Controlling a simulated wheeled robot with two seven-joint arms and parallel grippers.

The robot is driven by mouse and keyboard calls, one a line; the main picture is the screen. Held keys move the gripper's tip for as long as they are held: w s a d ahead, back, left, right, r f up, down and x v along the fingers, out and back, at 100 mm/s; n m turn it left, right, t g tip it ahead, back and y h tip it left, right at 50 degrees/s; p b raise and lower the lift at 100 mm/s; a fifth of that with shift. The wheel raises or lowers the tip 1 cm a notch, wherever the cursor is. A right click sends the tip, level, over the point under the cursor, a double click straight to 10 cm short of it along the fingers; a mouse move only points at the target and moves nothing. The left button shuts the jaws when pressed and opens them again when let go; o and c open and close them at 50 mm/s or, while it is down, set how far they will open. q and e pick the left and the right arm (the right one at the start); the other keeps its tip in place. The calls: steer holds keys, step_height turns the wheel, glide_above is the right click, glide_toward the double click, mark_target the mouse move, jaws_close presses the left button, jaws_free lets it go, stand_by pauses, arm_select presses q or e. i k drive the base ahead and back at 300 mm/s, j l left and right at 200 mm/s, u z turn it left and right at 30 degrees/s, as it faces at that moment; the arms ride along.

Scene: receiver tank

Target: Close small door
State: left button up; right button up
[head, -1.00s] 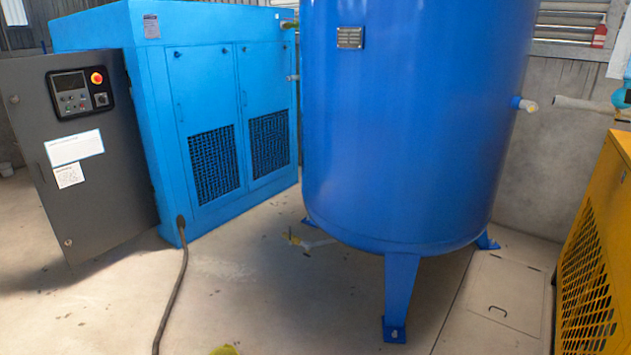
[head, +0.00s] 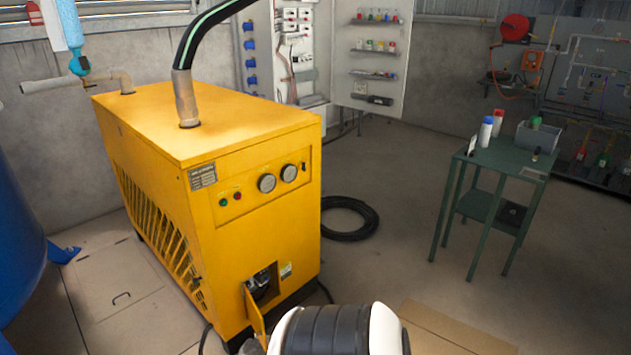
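The small door (head: 255,312) is a narrow yellow panel low on the front of the yellow machine (head: 240,240). It stands swung open at the left side of a small square opening (head: 262,283). Dark parts show inside the opening. A black and white link of my own arm rises at the bottom edge, just right of the door, and hides the floor there. Neither gripper can be made out in the head view.
A blue tank (head: 18,230) stands at the left edge. A green table (head: 505,160) with bottles stands at right. An open white cabinet (head: 290,50) is at the back. Floor between machine and table is mostly clear.

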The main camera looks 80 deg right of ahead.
mark_target(255, 318)
steer(key=z, duration=0.4)
steer(key=j+z, duration=0.1)
steer(key=z, duration=0.35)
steer(key=j+z, duration=0.1)
steer(key=z, duration=0.7)
steer(key=j+z, duration=0.1)
steer(key=z, duration=0.35)
